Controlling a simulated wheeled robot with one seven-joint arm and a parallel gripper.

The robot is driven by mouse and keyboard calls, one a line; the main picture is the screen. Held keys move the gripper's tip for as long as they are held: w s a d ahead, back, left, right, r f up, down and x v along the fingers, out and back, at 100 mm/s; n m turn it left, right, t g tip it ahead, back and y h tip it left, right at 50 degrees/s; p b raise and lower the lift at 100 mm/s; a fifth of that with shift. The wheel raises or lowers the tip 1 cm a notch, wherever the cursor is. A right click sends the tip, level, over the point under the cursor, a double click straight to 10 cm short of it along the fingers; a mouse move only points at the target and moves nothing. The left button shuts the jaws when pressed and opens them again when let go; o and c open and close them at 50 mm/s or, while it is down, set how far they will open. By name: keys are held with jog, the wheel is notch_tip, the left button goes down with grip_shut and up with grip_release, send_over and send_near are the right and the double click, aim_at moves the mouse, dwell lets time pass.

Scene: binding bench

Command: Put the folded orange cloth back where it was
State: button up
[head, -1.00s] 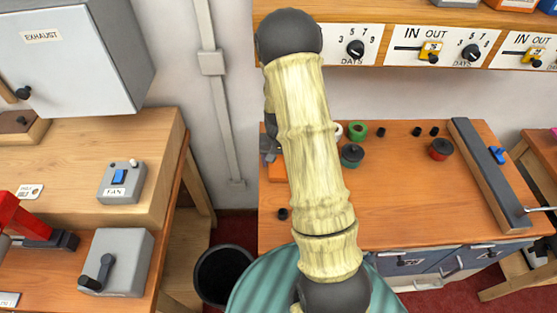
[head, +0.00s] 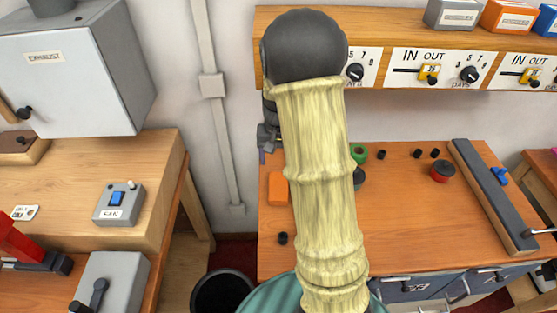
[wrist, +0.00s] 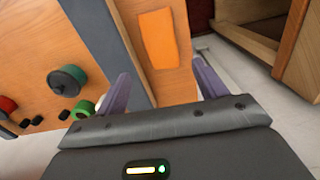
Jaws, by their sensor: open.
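The folded orange cloth (head: 278,187) lies near the left edge of the wooden bench top (head: 410,215), just left of my arm in the head view. In the wrist view the cloth (wrist: 158,38) is flat on wood, beyond and between my fingertips. My gripper (wrist: 160,85) is open, its two purple fingers apart with nothing between them. In the head view my gripper (head: 266,148) is mostly hidden behind my arm, at the back left of the bench. A gap to the cloth seems to remain, but its height is unclear.
A grey strip (wrist: 108,35) runs beside the cloth. Green, dark and red round items (head: 443,171) and small black pieces stand on the bench. A long grey bar (head: 495,195) lies at right. A shelf with dials (head: 430,66) overhangs the back. A dark bin (head: 222,293) stands below left.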

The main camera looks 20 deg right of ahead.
dwell(0.4)
jog(key=s+a+r+n+t, duration=0.2)
jog(key=s+a+r+n, duration=0.2)
jog(key=s+a, duration=0.6)
jog(key=s+n, duration=0.1)
jog(key=s, duration=0.3)
jog(key=shift+s+t, duration=0.3)
jog(key=shift+c, duration=0.2)
